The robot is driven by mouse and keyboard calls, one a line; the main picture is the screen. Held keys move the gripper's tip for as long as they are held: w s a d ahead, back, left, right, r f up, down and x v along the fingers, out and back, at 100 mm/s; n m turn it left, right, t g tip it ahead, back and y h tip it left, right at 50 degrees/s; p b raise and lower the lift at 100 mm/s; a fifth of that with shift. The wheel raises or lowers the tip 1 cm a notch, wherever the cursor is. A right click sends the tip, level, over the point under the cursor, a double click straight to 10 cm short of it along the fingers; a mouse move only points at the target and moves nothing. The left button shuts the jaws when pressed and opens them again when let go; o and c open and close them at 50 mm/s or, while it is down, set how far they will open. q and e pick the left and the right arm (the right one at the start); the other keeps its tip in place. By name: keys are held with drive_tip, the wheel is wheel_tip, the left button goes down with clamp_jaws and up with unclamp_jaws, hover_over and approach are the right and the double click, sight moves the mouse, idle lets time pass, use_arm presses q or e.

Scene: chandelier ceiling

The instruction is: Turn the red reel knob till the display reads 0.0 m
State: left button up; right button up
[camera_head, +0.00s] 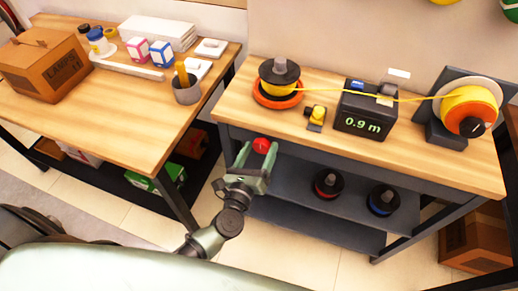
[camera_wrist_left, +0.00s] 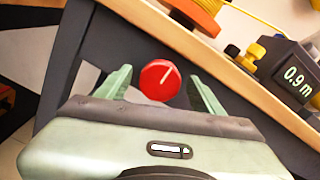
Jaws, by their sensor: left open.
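The red reel knob (camera_head: 261,145) is a round disc with a pale pointer line, on the front of the right-hand workbench, under its top edge. In the left wrist view the knob (camera_wrist_left: 160,80) lies between the two fingers, with a gap on each side. My left gripper (camera_head: 258,153) is open around or just in front of the knob; depth is hard to tell. It also shows in the left wrist view (camera_wrist_left: 158,88). The black display box (camera_head: 364,115) reads 0.9 m in green. My right gripper is not in view.
A yellow line runs from an orange reel (camera_head: 278,84) past the display box to a yellow spool (camera_head: 468,108) at the right. A yellow-black tool (camera_head: 316,117) stands between reel and box. The lower shelf (camera_head: 290,200) holds red and blue spools. A second table (camera_head: 130,110) stands left.

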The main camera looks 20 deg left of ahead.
use_arm(q)
drive_tip(key=c, duration=1.4)
drive_tip(key=shift+o, duration=0.2)
